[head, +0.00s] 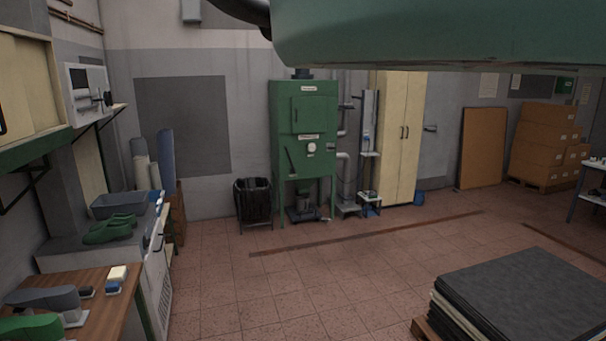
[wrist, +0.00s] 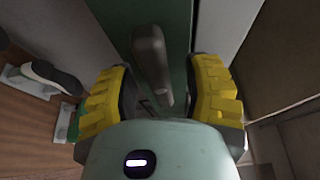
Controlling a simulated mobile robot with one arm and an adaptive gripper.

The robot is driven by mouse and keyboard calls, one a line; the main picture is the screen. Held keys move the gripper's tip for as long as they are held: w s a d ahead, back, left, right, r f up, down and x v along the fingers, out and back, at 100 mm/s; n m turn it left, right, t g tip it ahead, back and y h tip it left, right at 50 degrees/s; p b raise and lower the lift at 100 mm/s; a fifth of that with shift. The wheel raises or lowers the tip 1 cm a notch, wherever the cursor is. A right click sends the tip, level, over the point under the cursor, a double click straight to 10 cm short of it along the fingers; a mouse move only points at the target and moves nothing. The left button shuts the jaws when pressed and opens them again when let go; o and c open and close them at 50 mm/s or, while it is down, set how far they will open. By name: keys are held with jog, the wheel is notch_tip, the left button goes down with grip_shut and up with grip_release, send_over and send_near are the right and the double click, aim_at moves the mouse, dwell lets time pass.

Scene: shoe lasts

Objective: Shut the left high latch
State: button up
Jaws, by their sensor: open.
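In the wrist view a grey lever-like handle (wrist: 149,62), which looks like the latch, stands on a dark green strip (wrist: 178,22). My gripper (wrist: 161,72) is open, with one yellow padded finger on each side of this handle. The handle is nearer the left finger, and a gap shows between it and the right finger. I cannot tell whether the left finger touches it. My gripper does not show in the head view, and I cannot pick out the latch there.
In the wrist view, shoe-like items (wrist: 50,75) lie on a brown wooden surface at left. In the head view, a green cabinet machine (head: 303,130) stands by the back wall, a workbench (head: 90,285) is at left, and dark stacked sheets (head: 520,290) are at right. Floor between is clear.

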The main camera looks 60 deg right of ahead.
jog(key=shift+o, duration=0.2)
grip_shut()
